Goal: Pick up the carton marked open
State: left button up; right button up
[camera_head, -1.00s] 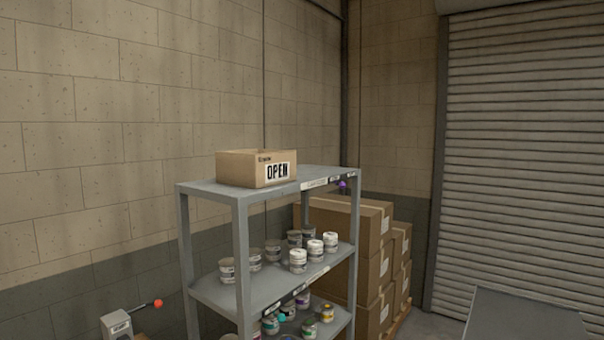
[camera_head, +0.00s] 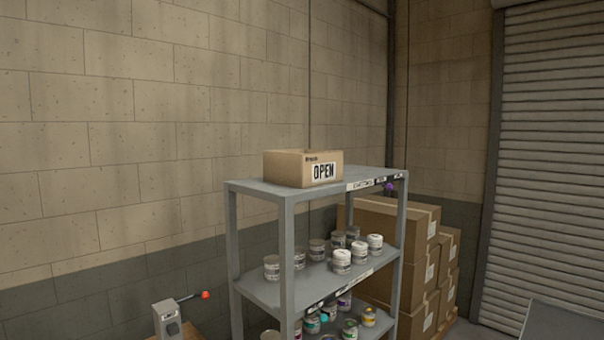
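The carton marked OPEN (camera_head: 290,168) is a small brown cardboard box with a white label reading OPEN in black. It sits upright on the top shelf of the grey metal rack (camera_head: 264,189), toward the near left end. Its inside is hidden from this low angle. Nothing is touching it besides the shelf. Neither of my grippers is in view.
Several small cans (camera_head: 342,261) stand on the rack's middle shelf, with more on the shelf below. Stacked brown boxes (camera_head: 415,266) stand behind the rack on the right. A grey device with a red-knobbed lever (camera_head: 168,319) is at lower left. A grey surface (camera_head: 560,322) is at lower right.

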aim_at(299, 168)
jog(key=i+l+u, duration=0.35)
jog(key=i, duration=0.2)
jog(key=i+l+u, duration=0.3)
jog(key=i+l, duration=0.15)
jog(key=i+l+u, duration=0.35)
jog(key=i+l, duration=0.2)
jog(key=i+l+u, duration=0.35)
jog(key=l, duration=0.4)
